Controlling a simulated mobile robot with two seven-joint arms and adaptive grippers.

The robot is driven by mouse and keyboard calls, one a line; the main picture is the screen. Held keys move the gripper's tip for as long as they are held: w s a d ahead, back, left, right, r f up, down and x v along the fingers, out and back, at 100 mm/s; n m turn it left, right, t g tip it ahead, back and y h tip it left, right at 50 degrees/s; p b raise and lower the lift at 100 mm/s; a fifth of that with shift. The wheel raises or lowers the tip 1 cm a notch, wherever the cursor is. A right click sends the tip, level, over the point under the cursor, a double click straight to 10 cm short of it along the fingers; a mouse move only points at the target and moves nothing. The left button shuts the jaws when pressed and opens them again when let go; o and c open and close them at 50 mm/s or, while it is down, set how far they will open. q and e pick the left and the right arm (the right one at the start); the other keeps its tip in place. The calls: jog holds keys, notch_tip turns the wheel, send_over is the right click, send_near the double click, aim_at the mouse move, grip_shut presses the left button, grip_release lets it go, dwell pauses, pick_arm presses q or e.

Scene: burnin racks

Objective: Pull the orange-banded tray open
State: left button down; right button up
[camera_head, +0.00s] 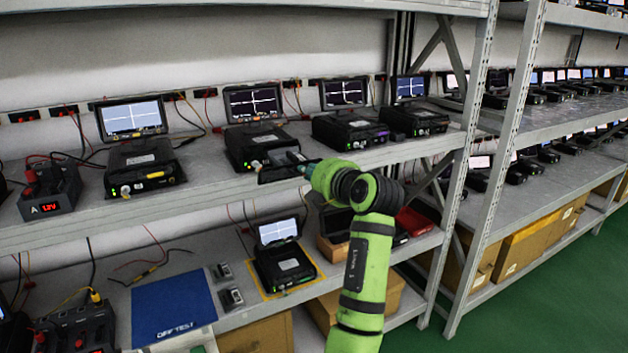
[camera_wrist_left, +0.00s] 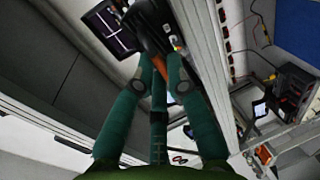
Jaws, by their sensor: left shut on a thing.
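My left gripper (camera_head: 308,169) is at the front of a black tester (camera_head: 248,149) with a lit screen on the upper shelf. A dark tray (camera_head: 275,174) shows at the tester's front, beside my gripper. In the left wrist view, the teal fingers (camera_wrist_left: 160,78) are closed on the tray's orange band (camera_wrist_left: 159,66), with the black tester body (camera_wrist_left: 150,27) just beyond. My wrist hides part of the tray's front, so how far it stands out is hard to tell. My right gripper is not in view.
Similar testers stand at left (camera_head: 143,165) and right (camera_head: 348,130) on the upper shelf (camera_head: 205,185). A red-display supply (camera_head: 48,207) is at far left. The lower shelf holds a blue mat (camera_head: 172,306) and another tester (camera_head: 284,267). A rack upright (camera_head: 474,150) stands right of my arm.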

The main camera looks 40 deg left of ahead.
pick_arm(q)
jog(key=shift+a+f, duration=0.1)
jog(key=shift+a, duration=0.1)
jog(key=c, duration=1.3)
grip_release()
jog(key=shift+o, duration=0.2)
jog(key=v, duration=0.7)
jog(key=shift+d, duration=0.3)
